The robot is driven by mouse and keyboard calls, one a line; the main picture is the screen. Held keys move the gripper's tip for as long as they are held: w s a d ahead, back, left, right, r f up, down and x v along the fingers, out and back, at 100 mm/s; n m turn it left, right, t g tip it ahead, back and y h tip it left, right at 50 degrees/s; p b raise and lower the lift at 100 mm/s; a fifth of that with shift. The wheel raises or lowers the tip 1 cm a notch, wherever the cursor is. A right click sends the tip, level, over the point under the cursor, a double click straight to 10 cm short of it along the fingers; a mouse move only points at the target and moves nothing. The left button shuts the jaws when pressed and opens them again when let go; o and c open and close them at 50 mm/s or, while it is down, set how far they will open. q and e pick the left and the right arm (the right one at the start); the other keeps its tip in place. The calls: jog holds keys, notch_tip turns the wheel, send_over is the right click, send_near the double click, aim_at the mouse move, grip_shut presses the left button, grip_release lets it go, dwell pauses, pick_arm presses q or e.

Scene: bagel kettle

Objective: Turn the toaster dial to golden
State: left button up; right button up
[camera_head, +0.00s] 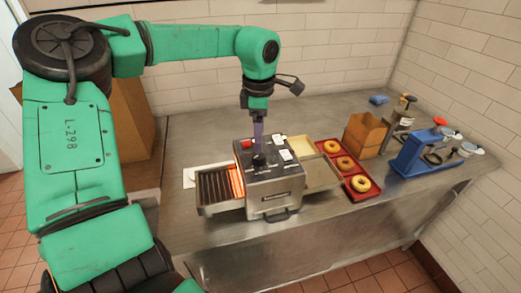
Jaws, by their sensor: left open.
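The toaster (273,190) is a grey metal box on the steel counter, with a glowing orange slot at its left side. A red button and white labels show on its top. The dial (258,160) appears as a dark knob on the top; its setting is too small to read. My left gripper (258,147) points straight down right over the dial, its fingers open. The fingers hide part of the dial, and I cannot tell whether they touch it. My right gripper is not in view.
A wire rack (216,187) joins the toaster's left side. A red tray (361,195) with bagels lies to the right, near a cardboard box (364,134) and a blue stand (420,150). The front right of the steel counter (400,205) is clear.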

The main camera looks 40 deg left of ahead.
aim_at(259, 156)
pick_arm(q)
jog(key=f, duration=0.3)
jog(key=f+p, duration=0.1)
jog(key=f, duration=0.2)
jog(key=shift+w+a+f+p, duration=0.15)
jog(key=shift+a+f+p, duration=0.05)
jog(key=shift+f+p, duration=0.1)
jog(key=shift+f, duration=0.2)
grip_shut()
jog(key=shift+w+f+n+b, duration=0.15)
jog(key=shift+n+b, duration=0.25)
jog(key=shift+b, duration=0.5)
jog(key=n+b, duration=0.4)
jog(key=b, duration=0.1)
jog(key=shift+n+b, duration=0.3)
jog(key=shift+b, duration=0.05)
jog(key=n+b, duration=0.1)
jog(key=n, duration=0.1)
jog(key=shift+n+b, duration=0.3)
jog(key=shift+b, duration=0.05)
jog(key=shift+r+n+g+b, duration=0.15)
jog(key=shift+n+b, duration=0.25)
jog(key=shift+n, duration=0.5)
jog(key=shift+r+n+g+b, duration=0.15)
jog(key=shift+n+b, duration=0.2)
jog(key=shift+n, duration=0.55)
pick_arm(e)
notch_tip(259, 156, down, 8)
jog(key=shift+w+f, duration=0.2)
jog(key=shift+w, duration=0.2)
